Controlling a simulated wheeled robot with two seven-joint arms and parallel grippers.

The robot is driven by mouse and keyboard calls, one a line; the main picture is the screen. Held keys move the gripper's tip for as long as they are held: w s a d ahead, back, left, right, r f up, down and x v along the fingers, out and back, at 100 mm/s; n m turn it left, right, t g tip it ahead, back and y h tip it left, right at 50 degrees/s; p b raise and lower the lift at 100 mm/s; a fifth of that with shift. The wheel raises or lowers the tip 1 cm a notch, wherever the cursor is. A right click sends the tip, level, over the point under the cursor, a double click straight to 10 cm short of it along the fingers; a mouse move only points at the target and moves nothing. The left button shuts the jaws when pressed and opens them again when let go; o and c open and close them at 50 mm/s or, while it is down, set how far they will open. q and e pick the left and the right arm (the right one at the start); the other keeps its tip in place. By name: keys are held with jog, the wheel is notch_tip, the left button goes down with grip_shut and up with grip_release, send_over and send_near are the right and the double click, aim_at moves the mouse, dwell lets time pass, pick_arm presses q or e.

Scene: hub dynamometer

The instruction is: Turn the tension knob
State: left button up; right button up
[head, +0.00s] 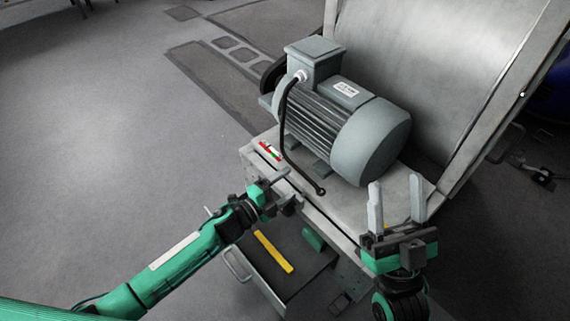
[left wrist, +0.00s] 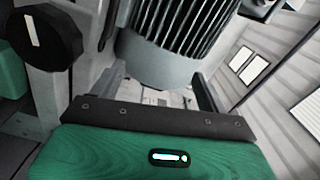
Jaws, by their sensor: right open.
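A round black knob with a white pointer line (left wrist: 45,36) shows at the upper left of the left wrist view, pointing nearly upright. I take it as the tension knob; in the head view I cannot make it out clearly. My left gripper (head: 284,187) is at the front edge of the bench, left of centre. In the left wrist view its two fingers (left wrist: 160,92) stand apart with nothing between them, and the knob lies outside them to the left. My right gripper (head: 396,207) is open and empty, fingers up, at the bench's front right.
A grey electric motor (head: 340,118) with a black cable (head: 284,130) stands on the bench (head: 405,195). A large metal roller (head: 430,60) is behind it. An open drawer (head: 270,285) below holds a yellow strip (head: 273,252). The floor at left is clear.

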pick_arm(q)
notch_tip(320, 180, up, 8)
jog(key=p, duration=0.2)
jog(key=shift+s+d+p, duration=0.15)
jog(key=shift+d+p, duration=0.05)
jog(key=shift+p, duration=0.15)
pick_arm(e)
jog(key=w+a+f+g, duration=0.1)
jog(key=a+f+g, duration=0.3)
jog(key=f+g, duration=0.4)
notch_tip(320, 180, down, 5)
jog(key=shift+w+r+g+h, duration=0.1)
jog(key=shift+w+g+h, duration=0.05)
jog(key=shift+g+h, duration=0.25)
